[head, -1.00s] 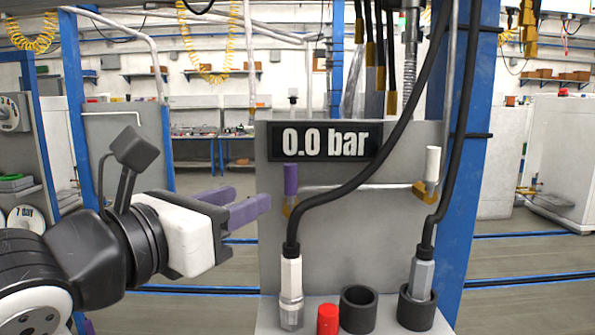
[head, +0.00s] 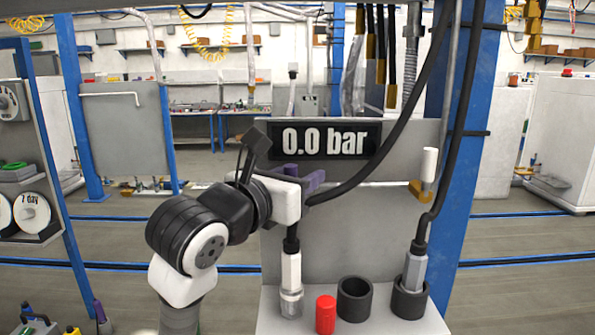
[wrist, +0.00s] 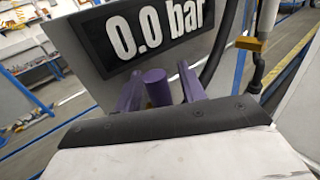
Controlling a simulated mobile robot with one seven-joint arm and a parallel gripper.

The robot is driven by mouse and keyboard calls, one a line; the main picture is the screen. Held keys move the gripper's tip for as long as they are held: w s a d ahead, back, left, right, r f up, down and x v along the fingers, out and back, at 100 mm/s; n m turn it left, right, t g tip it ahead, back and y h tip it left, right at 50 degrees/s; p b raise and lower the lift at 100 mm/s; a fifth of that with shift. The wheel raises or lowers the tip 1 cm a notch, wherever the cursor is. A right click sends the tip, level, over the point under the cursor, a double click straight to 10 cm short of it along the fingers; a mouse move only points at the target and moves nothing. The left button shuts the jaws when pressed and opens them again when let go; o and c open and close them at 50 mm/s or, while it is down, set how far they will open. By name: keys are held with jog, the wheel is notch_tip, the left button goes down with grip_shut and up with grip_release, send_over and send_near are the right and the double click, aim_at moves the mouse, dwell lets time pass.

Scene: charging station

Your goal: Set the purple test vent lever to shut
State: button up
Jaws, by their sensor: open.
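The purple test vent lever (wrist: 157,88) is a short upright cylinder on the grey panel, below the 0.0 bar display. In the wrist view it stands between the two purple fingers of my gripper (wrist: 160,80), with a narrow gap showing on either side. In the head view my gripper (head: 304,180) is at the panel, and only the top of what looks like the lever (head: 290,169) shows above it. The lever's base and mount are hidden behind my gripper. The fingers are open around the lever.
A white lever (head: 429,165) on a yellow mount stands at the panel's right. A black hose (head: 385,140) passes close to my fingers. A red cylinder (head: 326,314) and a black ring socket (head: 356,299) are on the shelf below. The display (head: 324,140) reads 0.0 bar.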

grip_shut()
